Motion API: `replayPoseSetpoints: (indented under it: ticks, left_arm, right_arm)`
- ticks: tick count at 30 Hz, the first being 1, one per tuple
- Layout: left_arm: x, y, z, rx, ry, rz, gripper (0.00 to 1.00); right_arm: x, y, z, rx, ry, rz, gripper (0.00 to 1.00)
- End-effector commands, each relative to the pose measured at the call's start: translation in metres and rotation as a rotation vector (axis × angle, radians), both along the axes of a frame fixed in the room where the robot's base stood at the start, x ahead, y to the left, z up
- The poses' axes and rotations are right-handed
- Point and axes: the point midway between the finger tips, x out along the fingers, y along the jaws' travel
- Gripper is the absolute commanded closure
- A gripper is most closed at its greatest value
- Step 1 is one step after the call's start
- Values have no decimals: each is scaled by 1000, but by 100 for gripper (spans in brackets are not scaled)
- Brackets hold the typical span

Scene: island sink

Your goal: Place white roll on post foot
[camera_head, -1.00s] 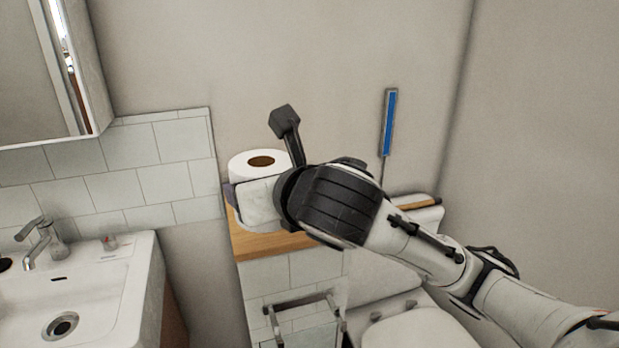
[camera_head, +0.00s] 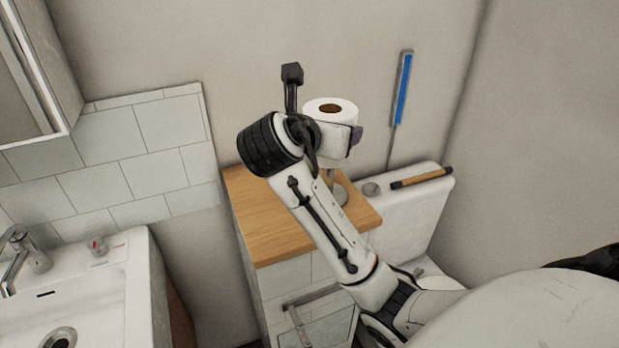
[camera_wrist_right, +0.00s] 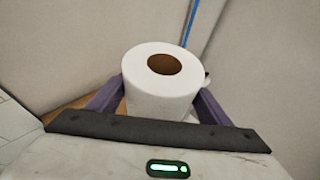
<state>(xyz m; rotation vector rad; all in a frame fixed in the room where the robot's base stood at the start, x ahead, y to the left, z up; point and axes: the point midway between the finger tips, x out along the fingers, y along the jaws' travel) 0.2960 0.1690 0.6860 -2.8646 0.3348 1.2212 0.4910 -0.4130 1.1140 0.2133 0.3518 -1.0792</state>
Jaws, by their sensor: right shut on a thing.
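The white roll (camera_head: 330,112) is upright, its brown core hole facing up, held in the air above the wooden counter. My right gripper (camera_head: 340,138) is shut on it. In the right wrist view the roll (camera_wrist_right: 162,82) sits between the two purple fingers of the gripper (camera_wrist_right: 160,100). A shiny metal piece, which looks like the post foot (camera_head: 340,188), shows partly on the counter below the roll. My arm and the roll hide much of it, and I cannot tell whether the roll touches it. My left gripper is not in view.
The wooden counter (camera_head: 255,215) is clear on its left part. The toilet tank (camera_head: 425,210) with a dark-and-wooden stick (camera_head: 421,178) stands to the right. A blue-and-grey strip (camera_head: 402,88) is against the back wall. The sink (camera_head: 100,290) is at left.

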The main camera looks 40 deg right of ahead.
Motion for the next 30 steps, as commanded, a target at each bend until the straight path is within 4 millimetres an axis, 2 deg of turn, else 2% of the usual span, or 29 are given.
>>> replayPoseSetpoints:
  ticks: [7,14,21,30]
  left_arm:
    - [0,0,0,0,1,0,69]
    - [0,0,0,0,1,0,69]
    - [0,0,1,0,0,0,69]
    - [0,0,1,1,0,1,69]
  right_arm:
    - [-1,0,-46,0,8,0,52]
    - [0,0,-65,-1,3,0,52]
    - [-1,0,-96,0,5,1,52]
    - [0,0,-98,0,2,2,52]
